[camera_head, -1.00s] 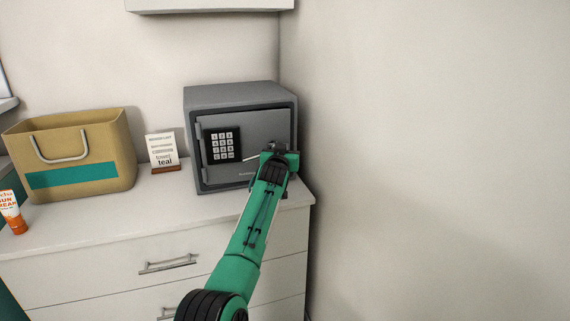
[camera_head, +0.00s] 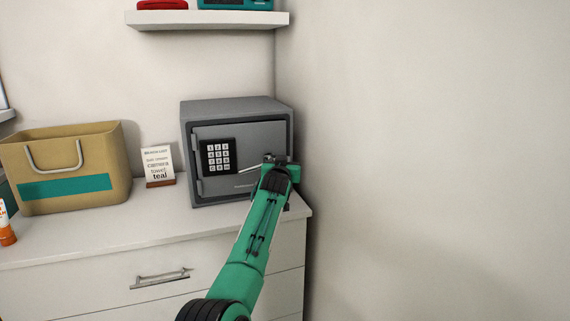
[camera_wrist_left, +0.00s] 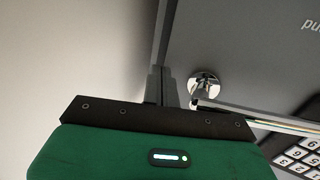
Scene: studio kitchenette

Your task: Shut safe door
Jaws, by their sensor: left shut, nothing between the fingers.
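The grey safe (camera_head: 236,105) stands on the white counter against the wall corner. Its door (camera_head: 255,135) has a black keypad (camera_head: 217,156) and a thin metal handle (camera_head: 250,168). The door lies almost in line with the safe's front; I cannot tell whether it is fully flush. My left gripper (camera_head: 280,159) is shut and empty at the door's right side, hiding part of that edge. In the left wrist view its fingers (camera_wrist_left: 163,88) are together beside the round handle base (camera_wrist_left: 204,86), at the door surface (camera_wrist_left: 250,50); contact is unclear. My right gripper is out of view.
A tan bag (camera_head: 70,165) with a teal stripe and a small sign (camera_head: 158,165) stand left of the safe. An orange tube (camera_head: 6,228) is at the far left. A shelf (camera_head: 205,20) hangs above. The wall is close on the right.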

